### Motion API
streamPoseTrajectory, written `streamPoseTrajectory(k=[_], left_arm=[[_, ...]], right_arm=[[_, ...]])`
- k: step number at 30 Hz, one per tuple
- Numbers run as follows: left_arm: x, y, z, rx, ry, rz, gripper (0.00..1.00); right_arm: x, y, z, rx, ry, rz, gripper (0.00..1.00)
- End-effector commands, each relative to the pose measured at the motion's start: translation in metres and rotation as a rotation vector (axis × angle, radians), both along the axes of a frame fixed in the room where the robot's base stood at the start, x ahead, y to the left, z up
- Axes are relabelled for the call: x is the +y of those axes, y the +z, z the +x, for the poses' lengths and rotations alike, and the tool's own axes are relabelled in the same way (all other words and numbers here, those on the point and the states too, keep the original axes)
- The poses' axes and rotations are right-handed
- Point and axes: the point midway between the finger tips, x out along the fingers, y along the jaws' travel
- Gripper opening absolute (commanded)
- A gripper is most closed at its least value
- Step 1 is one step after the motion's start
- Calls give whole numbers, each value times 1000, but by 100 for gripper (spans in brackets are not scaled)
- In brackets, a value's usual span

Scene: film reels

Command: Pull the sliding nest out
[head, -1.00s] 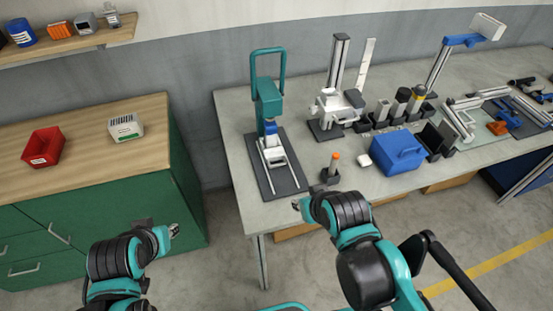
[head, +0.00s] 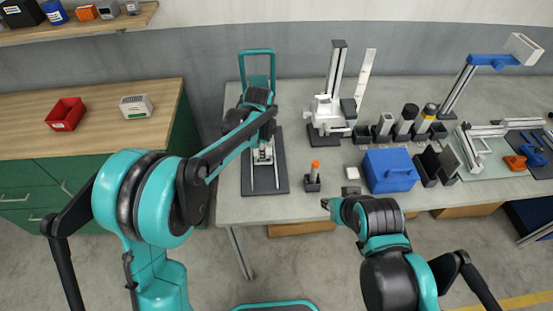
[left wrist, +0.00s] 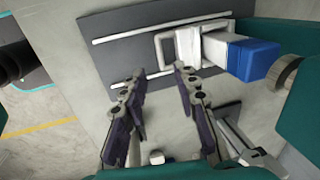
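The teal press (head: 257,70) stands on a dark base plate (head: 279,183) at the table's left end. Its white sliding nest (head: 263,155) sits between two light rails, largely hidden by my left arm in the head view. In the left wrist view the nest's white loop handle (left wrist: 164,50) lies just beyond my left gripper (left wrist: 157,78), beside a blue-ended block (left wrist: 254,58). My left gripper is open and empty, its fingers apart and not visibly touching the handle. My right gripper (head: 328,204) is near the table's front edge; its fingers are too small to read.
A holder with an orange-tipped item (head: 314,178), a small white block (head: 352,173) and a blue box (head: 390,170) stand right of the base plate. A white stand (head: 328,112) is behind them. The wooden-topped cabinet (head: 100,105) is to the left.

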Motion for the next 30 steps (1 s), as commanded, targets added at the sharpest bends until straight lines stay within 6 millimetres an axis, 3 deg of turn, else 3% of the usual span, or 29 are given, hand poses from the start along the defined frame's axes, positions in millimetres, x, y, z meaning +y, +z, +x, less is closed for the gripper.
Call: streamPoseTrajectory(k=[18,29,30], left_arm=[[-6,-79,18,9,-39,11,30],[-6,-85,20,9,-38,11,30],[-6,-85,20,9,-38,11,22]], right_arm=[[0,-21,0,0,0,0,31],[0,-22,0,0,0,0,31],[0,-22,0,0,0,0,31]])
